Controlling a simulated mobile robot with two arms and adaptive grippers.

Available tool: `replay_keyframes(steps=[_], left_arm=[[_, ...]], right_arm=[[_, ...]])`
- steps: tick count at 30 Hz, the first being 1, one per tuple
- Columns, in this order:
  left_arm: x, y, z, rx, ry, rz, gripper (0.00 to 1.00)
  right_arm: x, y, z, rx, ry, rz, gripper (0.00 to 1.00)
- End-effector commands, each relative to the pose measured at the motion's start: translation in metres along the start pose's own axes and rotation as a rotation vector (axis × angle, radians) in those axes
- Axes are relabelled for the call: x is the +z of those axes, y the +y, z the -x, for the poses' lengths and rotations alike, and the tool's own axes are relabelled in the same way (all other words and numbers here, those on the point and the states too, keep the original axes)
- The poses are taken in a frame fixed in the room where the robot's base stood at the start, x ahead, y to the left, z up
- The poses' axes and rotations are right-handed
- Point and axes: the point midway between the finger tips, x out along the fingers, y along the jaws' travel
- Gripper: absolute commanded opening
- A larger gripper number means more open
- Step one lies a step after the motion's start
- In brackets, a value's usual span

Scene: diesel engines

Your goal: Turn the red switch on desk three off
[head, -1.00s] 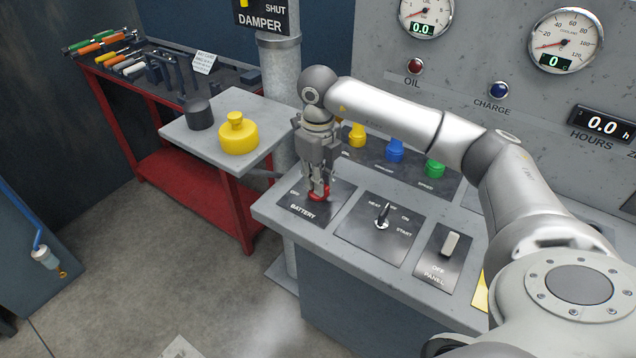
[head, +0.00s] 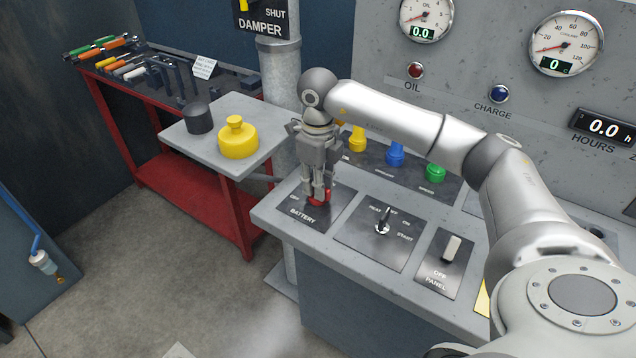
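The red switch (head: 322,198) is on the black BATTERY plate (head: 305,214) at the left end of the grey desk. It is small and mostly hidden behind my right gripper's fingers. My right gripper (head: 318,196) points down with its fingers on the two sides of the red switch, and it looks shut on it. The switch's exact angle is hidden. My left gripper is not in view.
Beside the plate are a key-type START switch (head: 383,222) and a white PANEL rocker (head: 451,247). Yellow, blue (head: 395,154) and green (head: 435,172) knobs stand behind. A side shelf left holds a yellow weight-like piece (head: 238,141) and a black cylinder (head: 198,118).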

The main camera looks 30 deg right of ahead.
Motion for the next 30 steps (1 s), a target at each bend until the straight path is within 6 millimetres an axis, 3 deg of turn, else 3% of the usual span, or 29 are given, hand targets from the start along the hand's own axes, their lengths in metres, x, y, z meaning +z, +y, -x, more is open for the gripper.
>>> replay_keyframes(steps=[3,14,30], left_arm=[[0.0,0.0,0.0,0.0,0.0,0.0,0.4],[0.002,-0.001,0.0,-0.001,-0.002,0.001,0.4],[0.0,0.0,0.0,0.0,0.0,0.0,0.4]], right_arm=[[0.0,0.0,0.0,0.0,0.001,-0.001,0.34],[0.0,0.0,0.005,0.001,0.0,-0.002,0.34],[0.001,0.0,0.104,0.0,-0.002,-0.001,0.34]])
